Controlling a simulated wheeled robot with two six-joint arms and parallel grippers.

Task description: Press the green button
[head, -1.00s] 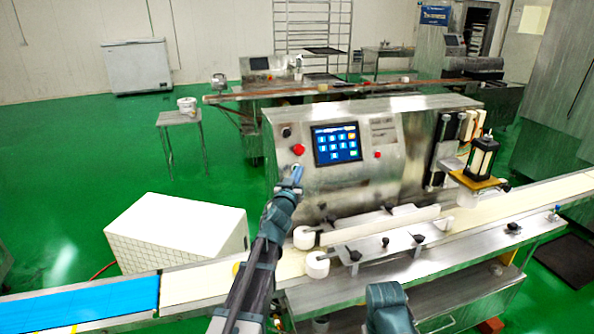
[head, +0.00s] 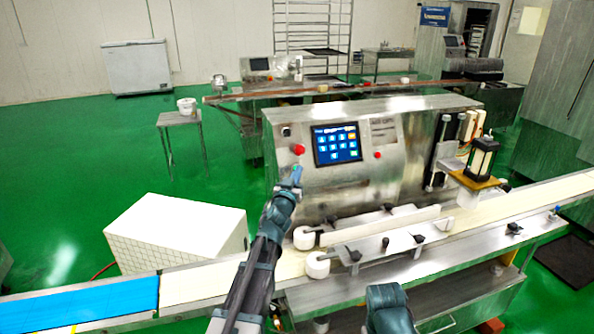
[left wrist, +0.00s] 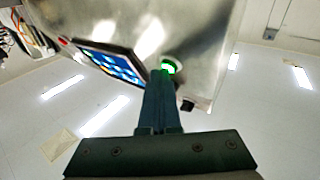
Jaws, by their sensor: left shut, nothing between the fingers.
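The green button (left wrist: 169,67) glows on the machine's metal front in the left wrist view. In the head view it is hidden behind my left gripper (head: 297,171). That gripper is shut and empty, its tip at the panel below the red button (head: 299,150). In the left wrist view, the shut fingers (left wrist: 159,80) end right beside the green button and overlap its lower edge. I cannot tell whether they touch it. The blue touchscreen (head: 337,144) is to the right of the tip in the head view. My right gripper is not visible; only part of my right arm shows.
A conveyor belt (head: 190,284) with guide rails (head: 385,237) runs in front of the machine (head: 400,117), below my left arm. A second red button (head: 378,155) is right of the screen. A white box (head: 175,225) stands at the left.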

